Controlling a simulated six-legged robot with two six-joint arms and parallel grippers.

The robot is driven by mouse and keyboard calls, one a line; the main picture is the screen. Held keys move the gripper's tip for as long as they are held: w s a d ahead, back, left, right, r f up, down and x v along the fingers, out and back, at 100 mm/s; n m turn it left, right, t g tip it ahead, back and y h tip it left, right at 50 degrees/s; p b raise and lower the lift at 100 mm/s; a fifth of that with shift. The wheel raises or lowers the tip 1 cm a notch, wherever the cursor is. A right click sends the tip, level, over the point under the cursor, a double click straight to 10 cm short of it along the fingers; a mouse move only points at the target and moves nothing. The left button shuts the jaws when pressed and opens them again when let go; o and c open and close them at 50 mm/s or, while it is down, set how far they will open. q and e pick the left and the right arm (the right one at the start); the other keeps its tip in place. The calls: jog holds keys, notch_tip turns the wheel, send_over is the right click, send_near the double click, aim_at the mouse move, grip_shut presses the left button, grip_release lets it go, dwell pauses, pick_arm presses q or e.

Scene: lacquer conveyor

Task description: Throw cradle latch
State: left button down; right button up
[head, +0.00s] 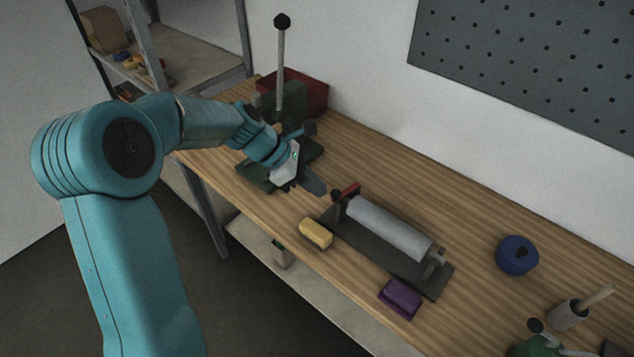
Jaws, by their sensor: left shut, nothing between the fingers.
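A dark cradle (438,285) lies on the wooden bench with a grey roller (390,228) in it. At the cradle's left end is a small red piece (348,191), which looks like the latch lever, with a dark knob beside it. My left gripper (318,189) is shut and empty, just left of the red piece and a little apart from it in the picture. I cannot tell its exact height or whether it touches the cradle. My right gripper is not in view.
A yellow block (316,233) and a purple block (400,298) lie along the bench's front side. A green press with a tall lever (281,65) and a red bin (305,91) stand behind my left arm. A blue round item (517,255) and a cup (568,315) sit right.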

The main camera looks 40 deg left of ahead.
pick_arm(q)
jog(key=shift+w+d+f+p, duration=0.15)
jog(key=shift+d+p, duration=0.35)
jog(key=shift+d, duration=0.75)
